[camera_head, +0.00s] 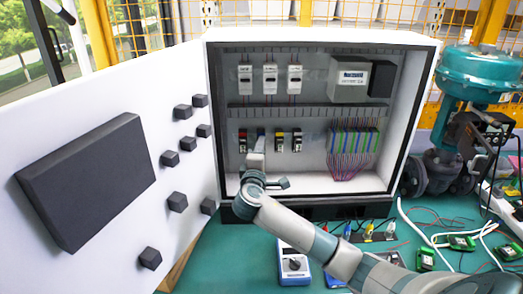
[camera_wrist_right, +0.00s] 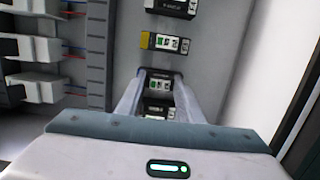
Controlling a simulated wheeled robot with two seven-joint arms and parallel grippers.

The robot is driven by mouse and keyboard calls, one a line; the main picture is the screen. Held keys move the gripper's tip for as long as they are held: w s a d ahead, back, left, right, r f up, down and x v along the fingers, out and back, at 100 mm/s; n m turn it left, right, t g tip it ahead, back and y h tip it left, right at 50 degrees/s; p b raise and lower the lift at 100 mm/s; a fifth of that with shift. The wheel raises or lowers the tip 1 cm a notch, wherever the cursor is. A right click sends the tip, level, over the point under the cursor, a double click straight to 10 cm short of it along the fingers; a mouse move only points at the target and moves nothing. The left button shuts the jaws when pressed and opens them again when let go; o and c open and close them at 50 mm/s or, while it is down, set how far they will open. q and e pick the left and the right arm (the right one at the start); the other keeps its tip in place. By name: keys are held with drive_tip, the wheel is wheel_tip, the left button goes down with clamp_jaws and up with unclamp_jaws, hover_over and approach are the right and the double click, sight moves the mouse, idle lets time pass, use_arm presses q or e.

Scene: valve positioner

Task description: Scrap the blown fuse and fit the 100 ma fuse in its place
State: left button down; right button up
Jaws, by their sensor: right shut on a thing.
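Inside the open cabinet, a lower row of small dark fuse holders carries coloured ends: red (camera_head: 243,141), blue (camera_head: 261,133), yellow (camera_head: 279,141) and another red (camera_head: 297,141). My right gripper (camera_head: 257,151) reaches in and is at the blue-marked holder, partly covering it. In the right wrist view its fingers (camera_wrist_right: 160,78) are shut on either side of that holder (camera_wrist_right: 160,85). The yellow-ended holder (camera_wrist_right: 165,42) is just beyond. I cannot tell which piece is the blown fuse, nor identify the 100 mA fuse. My left gripper is not in view.
The cabinet door (camera_head: 95,130) stands open at left. White breakers (camera_head: 269,79) sit above, a wired terminal block (camera_head: 353,150) to the right. A blue meter (camera_head: 293,266), small coloured items (camera_head: 369,233) and green boards (camera_head: 461,242) lie on the table. A teal valve actuator (camera_head: 480,75) stands at right.

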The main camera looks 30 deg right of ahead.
drive_tip(key=shift+r, duration=0.15)
drive_tip(key=o, duration=1.4)
drive_tip(key=shift+w, duration=0.1)
drive_tip(key=shift+o, duration=0.2)
drive_tip(key=p+v, duration=0.3)
drive_tip(key=v, duration=0.4)
drive_tip(key=shift+d, duration=0.1)
idle(0.4)
